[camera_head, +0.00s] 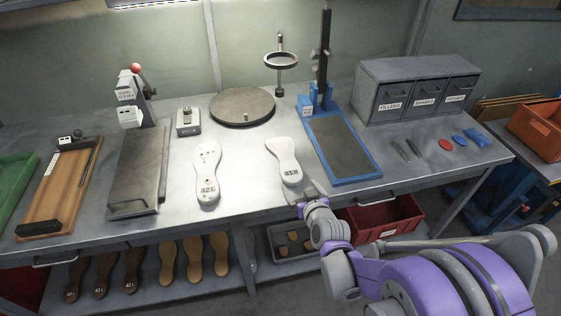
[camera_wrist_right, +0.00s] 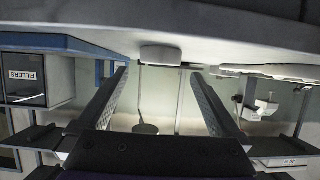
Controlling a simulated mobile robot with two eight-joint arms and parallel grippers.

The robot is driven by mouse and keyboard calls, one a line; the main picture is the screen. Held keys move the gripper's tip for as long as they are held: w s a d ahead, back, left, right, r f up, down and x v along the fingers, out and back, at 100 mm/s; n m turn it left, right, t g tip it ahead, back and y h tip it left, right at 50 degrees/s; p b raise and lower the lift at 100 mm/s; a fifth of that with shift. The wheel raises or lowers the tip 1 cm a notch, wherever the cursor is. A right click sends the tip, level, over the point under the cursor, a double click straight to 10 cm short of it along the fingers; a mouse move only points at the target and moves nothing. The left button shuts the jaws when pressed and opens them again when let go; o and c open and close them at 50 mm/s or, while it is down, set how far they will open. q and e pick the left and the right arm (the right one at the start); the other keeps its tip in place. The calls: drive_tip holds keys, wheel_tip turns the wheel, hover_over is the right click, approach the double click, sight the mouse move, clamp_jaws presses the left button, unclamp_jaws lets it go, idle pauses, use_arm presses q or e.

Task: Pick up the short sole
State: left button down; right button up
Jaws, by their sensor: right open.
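Two pale soles lie flat on the metal bench in the head view. The right one (camera_head: 283,158) looks shorter than the left one (camera_head: 207,172); both have dark markings near the front end, too small to read. My right gripper (camera_head: 309,193) is open and empty at the bench's front edge, just in front of the shorter sole's near end. In the right wrist view, my open fingers (camera_wrist_right: 158,73) frame a pale rounded end, likely that sole (camera_wrist_right: 161,54), apparently just beyond the tips. My left gripper is not in view.
A blue-framed mat (camera_head: 340,146) lies just right of the shorter sole. A round turntable (camera_head: 242,106) and ring stand (camera_head: 281,62) stand behind. A dark plate press (camera_head: 138,170) is left. A red bin (camera_head: 385,217) sits below the bench edge.

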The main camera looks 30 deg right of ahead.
sight(292, 174)
drive_tip(key=x, duration=0.8)
drive_tip(key=shift+w+r, duration=0.2)
drive_tip(key=shift+w, duration=0.15)
drive_tip(key=c, duration=1.2)
